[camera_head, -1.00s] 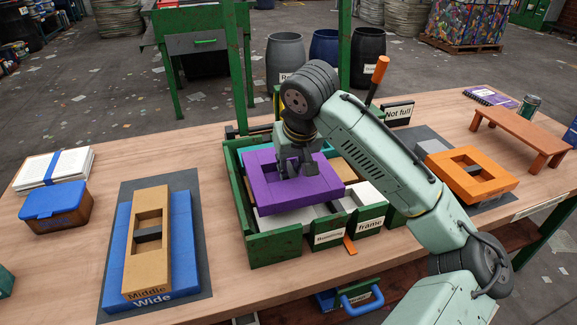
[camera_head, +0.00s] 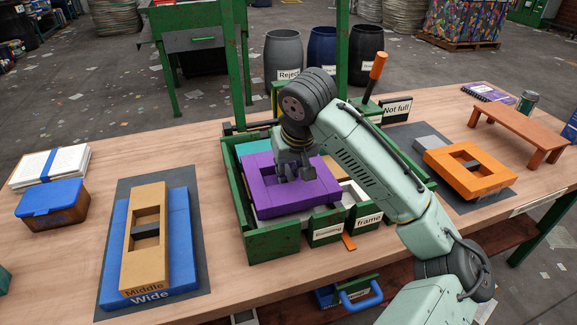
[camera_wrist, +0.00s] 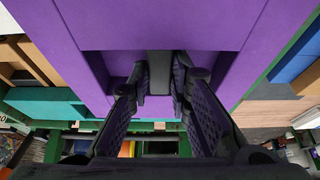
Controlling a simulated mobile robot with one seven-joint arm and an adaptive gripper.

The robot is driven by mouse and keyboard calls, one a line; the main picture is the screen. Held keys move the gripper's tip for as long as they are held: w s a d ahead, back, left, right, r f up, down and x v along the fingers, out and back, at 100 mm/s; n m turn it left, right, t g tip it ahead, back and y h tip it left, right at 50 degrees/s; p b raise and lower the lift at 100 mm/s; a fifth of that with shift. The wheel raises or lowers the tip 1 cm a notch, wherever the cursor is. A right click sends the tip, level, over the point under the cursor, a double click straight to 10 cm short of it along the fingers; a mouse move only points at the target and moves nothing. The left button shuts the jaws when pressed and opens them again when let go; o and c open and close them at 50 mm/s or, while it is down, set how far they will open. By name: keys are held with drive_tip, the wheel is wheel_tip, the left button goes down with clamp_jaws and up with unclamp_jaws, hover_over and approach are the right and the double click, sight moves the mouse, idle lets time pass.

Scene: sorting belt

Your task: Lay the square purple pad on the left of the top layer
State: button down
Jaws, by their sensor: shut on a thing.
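The square purple pad (camera_head: 267,203) has a recess in its middle with a dark grip bar (camera_wrist: 159,72). My gripper (camera_head: 295,177) is shut on that bar. The pad hangs level over the left part of the green crate (camera_head: 275,243). In the wrist view the pad (camera_wrist: 75,30) fills the upper picture, with both fingers on either side of the bar. In the crate, a teal piece (camera_head: 252,147) shows behind the pad and pale pieces show below and right of it. The pad hides most of what lies under it, and I cannot tell whether it touches anything.
A tan block marked Middle (camera_head: 146,270) lies on a blue block marked Wide (camera_head: 182,245) at left. An orange block (camera_head: 488,181) rests on a dark mat at right. A brown bench (camera_head: 520,128) stands beyond. A blue-lidded box (camera_head: 50,199) is far left.

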sight(290, 176)
drive_tip(key=shift+f, duration=0.85)
drive_tip(key=shift+f+b, duration=0.2)
drive_tip(key=shift+b, duration=0.15)
drive_tip(key=shift+f+b, duration=0.3)
drive_tip(key=shift+f, duration=0.2)
drive_tip(key=c, duration=1.4)
unclamp_jaws()
drive_tip(key=v, duration=1.2)
